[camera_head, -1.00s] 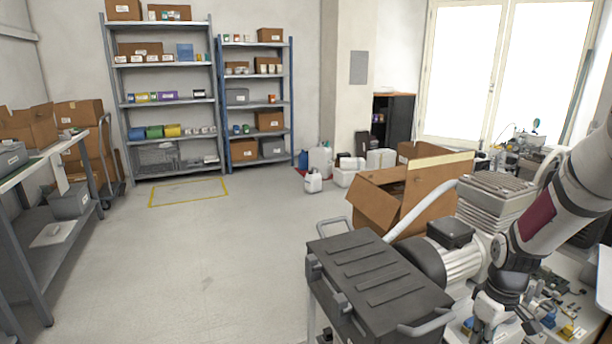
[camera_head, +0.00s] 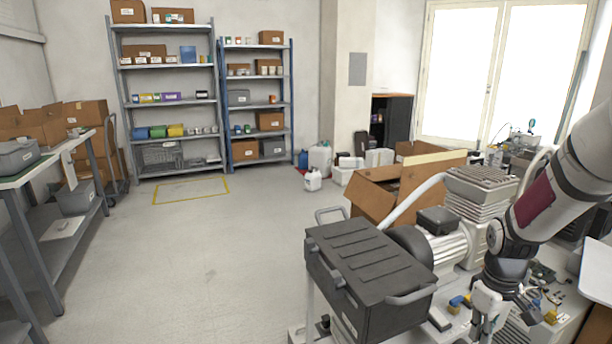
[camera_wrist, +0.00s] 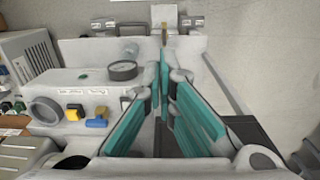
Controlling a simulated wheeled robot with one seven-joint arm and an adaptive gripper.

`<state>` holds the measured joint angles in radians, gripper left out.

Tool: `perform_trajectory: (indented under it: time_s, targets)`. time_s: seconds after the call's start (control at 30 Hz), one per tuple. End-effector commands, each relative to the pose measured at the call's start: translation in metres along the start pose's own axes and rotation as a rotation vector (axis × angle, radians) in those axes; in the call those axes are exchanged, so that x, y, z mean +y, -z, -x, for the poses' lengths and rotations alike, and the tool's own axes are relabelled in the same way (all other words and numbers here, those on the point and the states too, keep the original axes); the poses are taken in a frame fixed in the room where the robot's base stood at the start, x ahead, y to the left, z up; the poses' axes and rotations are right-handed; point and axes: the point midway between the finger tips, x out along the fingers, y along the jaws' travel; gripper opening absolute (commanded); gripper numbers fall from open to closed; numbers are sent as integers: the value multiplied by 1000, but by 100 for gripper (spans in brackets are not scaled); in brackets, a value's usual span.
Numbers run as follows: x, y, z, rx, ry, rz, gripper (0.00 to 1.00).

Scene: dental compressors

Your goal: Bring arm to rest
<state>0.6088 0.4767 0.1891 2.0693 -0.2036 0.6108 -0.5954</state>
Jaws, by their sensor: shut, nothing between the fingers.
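My arm (camera_head: 545,205) reaches in from the right edge of the head view, bent down over the cluttered bench. My gripper (camera_wrist: 163,75) shows teal-lined fingers in the wrist view, shut with nothing between them. They are above a light grey panel (camera_wrist: 62,86) with a round gauge (camera_wrist: 123,70), a yellow knob (camera_wrist: 74,112) and a blue valve handle (camera_wrist: 97,123). I cannot tell whether the fingertips touch anything. In the head view the gripper is low at the right, partly cut off by the lower edge.
A dark lidded case (camera_head: 370,270) stands left of my arm, beside a grey compressor (camera_head: 450,240). An open cardboard box (camera_head: 375,200) is behind them. Shelving (camera_head: 167,100) lines the back wall, and a workbench (camera_head: 45,170) is at left. The floor between is clear.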

Motion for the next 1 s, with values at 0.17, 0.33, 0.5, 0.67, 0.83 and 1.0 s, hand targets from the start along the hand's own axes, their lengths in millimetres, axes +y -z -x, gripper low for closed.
perform_trajectory:
  time_s: [0.17,0.33,0.5,0.67,0.83,1.0]
  targets:
    - [-17,-4,31,-7,-22,-19,0]
    - [-42,-12,69,-14,-44,-50,0]
    - [-84,-32,120,-14,-71,-103,0]
    - [-127,-61,159,-5,-83,-160,0]
    - [-172,-98,188,14,-80,-218,0]
    - [-213,-138,205,38,-61,-270,0]
